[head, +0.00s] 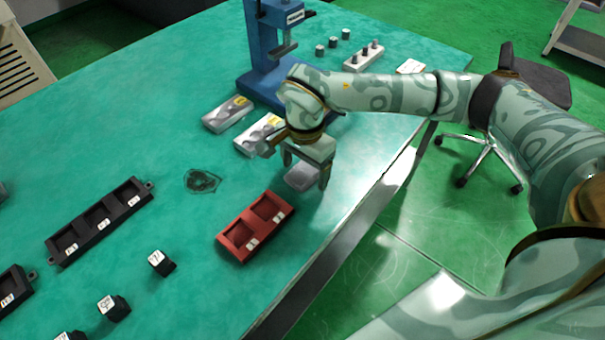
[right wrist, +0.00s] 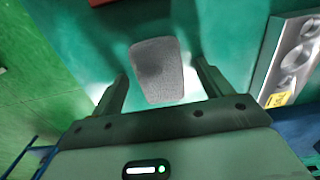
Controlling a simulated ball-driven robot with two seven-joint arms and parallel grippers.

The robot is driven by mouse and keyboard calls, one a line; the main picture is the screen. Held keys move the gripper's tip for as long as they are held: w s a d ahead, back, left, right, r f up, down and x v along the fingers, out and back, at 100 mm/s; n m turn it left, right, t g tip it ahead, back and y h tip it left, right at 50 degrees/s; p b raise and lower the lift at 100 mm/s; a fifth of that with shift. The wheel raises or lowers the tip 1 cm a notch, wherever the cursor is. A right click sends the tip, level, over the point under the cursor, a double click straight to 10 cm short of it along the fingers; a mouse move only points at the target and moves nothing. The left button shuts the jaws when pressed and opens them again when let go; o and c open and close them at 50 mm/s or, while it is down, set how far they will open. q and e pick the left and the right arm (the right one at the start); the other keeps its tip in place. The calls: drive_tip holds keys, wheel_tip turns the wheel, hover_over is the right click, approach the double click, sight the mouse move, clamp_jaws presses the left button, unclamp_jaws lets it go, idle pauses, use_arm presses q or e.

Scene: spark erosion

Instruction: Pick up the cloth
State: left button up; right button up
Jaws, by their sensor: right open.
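The cloth (head: 301,178) is a small grey folded pad lying on the green table, near the table's right edge. In the right wrist view the cloth (right wrist: 159,72) lies between and just beyond the two fingertips. My right gripper (head: 306,172) is open above the cloth, one finger on either side in the picture; it also shows in the right wrist view (right wrist: 161,86). I cannot tell whether the fingers touch the table. Part of the cloth is hidden behind the gripper in the head view. My left gripper is not in view.
A red two-pocket tray (head: 231,246) lies close to the cloth. Metal trays (head: 228,113) and a blue press (head: 262,85) stand behind my gripper. A black tray (head: 77,222) and black cubes (head: 161,262) lie to the left. The table's right edge (head: 372,200) is near.

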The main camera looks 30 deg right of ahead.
sight(304, 171)
drive_tip(key=shift+r, duration=0.1)
drive_tip(key=c, duration=1.1)
drive_tip(key=shift+o, duration=0.2)
